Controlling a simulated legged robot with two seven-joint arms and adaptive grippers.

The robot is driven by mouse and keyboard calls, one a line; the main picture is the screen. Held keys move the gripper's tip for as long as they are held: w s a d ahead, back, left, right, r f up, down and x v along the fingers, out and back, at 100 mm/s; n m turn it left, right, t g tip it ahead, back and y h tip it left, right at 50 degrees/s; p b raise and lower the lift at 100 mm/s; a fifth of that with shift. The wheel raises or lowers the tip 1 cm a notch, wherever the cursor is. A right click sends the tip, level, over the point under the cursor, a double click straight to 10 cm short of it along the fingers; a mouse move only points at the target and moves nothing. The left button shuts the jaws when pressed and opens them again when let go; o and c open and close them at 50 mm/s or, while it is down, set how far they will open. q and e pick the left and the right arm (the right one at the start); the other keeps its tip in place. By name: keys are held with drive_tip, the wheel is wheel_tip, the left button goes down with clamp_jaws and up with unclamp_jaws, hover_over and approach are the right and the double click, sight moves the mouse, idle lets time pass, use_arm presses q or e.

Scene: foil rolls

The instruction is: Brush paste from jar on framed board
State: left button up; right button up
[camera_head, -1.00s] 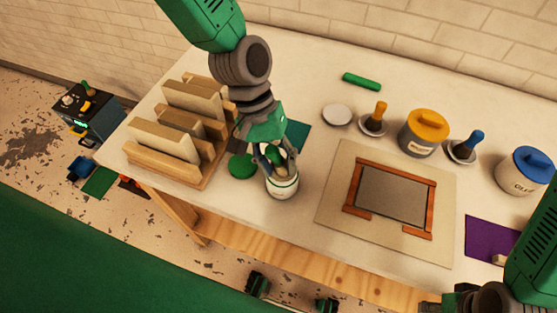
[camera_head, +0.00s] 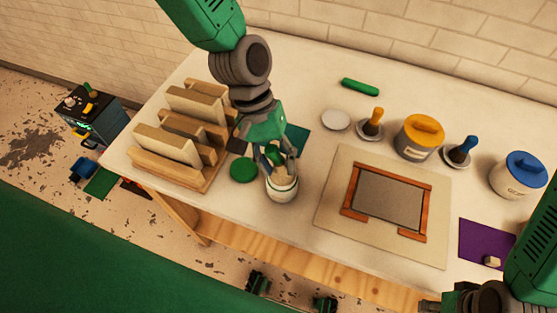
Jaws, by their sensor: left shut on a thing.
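An open white jar (camera_head: 282,190) with pale paste inside stands left of the middle of the table. My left gripper (camera_head: 281,163) is just above its mouth, shut on a green-handled brush (camera_head: 272,154). The fingers hide much of the brush; I cannot tell whether its tip touches the paste. A green lid (camera_head: 243,170) lies left of the jar. The framed board (camera_head: 388,198), a grey panel with reddish-brown wooden strips around it, lies on a beige sheet (camera_head: 335,217) to the right. My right gripper (camera_head: 440,303) shows only partly at the bottom edge; its fingers are unclear.
Wooden racks with pale boards (camera_head: 170,145) stand at the left. Behind the board are a white saucer (camera_head: 336,120), an orange brush (camera_head: 376,119), a yellow jar (camera_head: 420,137), a blue brush (camera_head: 465,148) and a blue-lidded jar (camera_head: 518,176). A purple mat (camera_head: 480,238) lies right.

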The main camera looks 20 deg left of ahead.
sight(277, 154)
use_arm(q)
drive_tip(key=shift+r, duration=2.3)
drive_tip(key=shift+s, duration=0.1)
